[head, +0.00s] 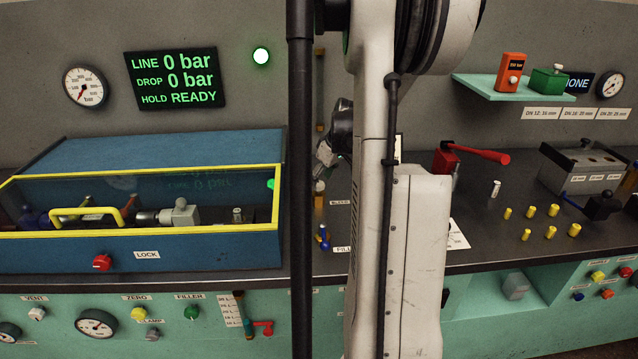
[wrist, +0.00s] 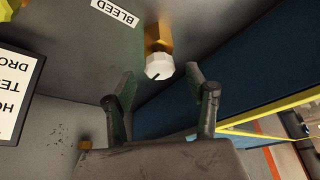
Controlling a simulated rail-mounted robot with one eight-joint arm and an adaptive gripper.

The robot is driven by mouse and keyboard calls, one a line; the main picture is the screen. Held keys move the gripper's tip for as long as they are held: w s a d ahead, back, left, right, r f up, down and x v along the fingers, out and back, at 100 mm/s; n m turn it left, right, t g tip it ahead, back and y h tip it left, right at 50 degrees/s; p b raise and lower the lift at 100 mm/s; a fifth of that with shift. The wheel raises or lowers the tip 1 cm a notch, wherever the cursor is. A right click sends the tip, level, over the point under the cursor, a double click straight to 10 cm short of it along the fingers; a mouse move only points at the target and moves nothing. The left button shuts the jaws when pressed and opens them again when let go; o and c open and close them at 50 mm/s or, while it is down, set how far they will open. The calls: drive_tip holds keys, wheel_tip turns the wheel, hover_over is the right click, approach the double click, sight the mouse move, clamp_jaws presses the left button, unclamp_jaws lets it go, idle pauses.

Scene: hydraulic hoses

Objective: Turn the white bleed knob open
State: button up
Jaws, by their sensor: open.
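The white bleed knob (wrist: 160,66) shows in the wrist view, faceted, with a dark pointer line on its face. It sits on the end of a brass fitting (wrist: 158,36), beside the BLEED label (wrist: 115,13). My gripper (wrist: 163,80) is open, with one finger on each side of the picture and the knob between and just beyond the fingertips. I see no contact with the knob. In the head view my gripper (head: 326,157) is partly hidden by my own arm and column, and I cannot make out the knob there.
The blue case (head: 60,262) with a yellow-edged clear cover stands left of the gripper; its side runs close by in the wrist view (wrist: 240,70). A blue-handled valve (head: 323,238) stands on the bench. The display (head: 174,80) reads LINE 0 bar, DROP 0 bar, HOLD READY.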

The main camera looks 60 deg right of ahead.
drive_tip(key=shift+x, duration=1.05)
drive_tip(key=c, duration=1.1)
